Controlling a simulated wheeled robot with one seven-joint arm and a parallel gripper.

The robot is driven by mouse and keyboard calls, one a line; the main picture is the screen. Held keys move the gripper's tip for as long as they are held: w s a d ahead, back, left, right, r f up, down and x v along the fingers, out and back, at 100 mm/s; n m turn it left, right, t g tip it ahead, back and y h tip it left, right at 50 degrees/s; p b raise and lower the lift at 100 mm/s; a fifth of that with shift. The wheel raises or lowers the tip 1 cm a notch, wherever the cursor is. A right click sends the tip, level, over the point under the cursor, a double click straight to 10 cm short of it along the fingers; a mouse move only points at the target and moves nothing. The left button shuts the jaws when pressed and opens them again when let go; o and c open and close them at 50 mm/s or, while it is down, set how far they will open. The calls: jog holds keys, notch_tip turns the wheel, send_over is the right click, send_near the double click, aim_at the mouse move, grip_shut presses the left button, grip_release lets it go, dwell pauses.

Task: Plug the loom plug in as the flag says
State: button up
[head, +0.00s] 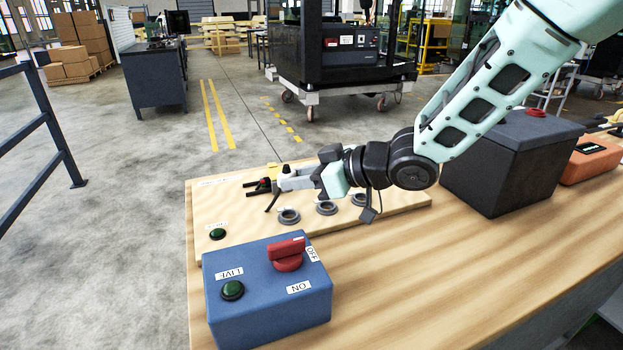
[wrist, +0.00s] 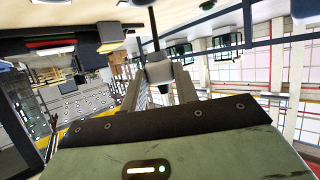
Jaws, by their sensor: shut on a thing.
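My gripper (head: 277,184) is low over the left part of the wooden socket board (head: 225,196), its jaws pointing left in the head view. In the wrist view it is shut on a grey plug (wrist: 158,70), with a dark lead running up from it. In the head view the plug is hard to separate from the dark and red parts at the jaws. Round grey sockets (head: 289,216) and (head: 326,208) stand in a row on the board, with another (head: 358,199) partly behind my wrist. A small yellow piece (head: 272,167), possibly the flag, shows behind the jaws; no marking is readable.
A blue box (head: 268,312) in front has a red rotary handle (head: 287,255), OFF and ON labels and a dark green lamp (head: 232,290) by LIVE. Another green lamp (head: 217,234) is on the board. A dark box (head: 515,165) and an orange case (head: 590,160) stand right. Front-right tabletop is clear.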

jog(key=b, duration=0.5)
send_over(302, 222)
jog(key=shift+a+f, duration=0.1)
jog(key=shift+f, duration=2.35)
jog(key=shift+p, duration=0.7)
jog(key=shift+f+b, duration=0.6)
jog(key=shift+f, duration=0.3)
jog(key=o, duration=1.1)
jog(key=shift+o, duration=0.2)
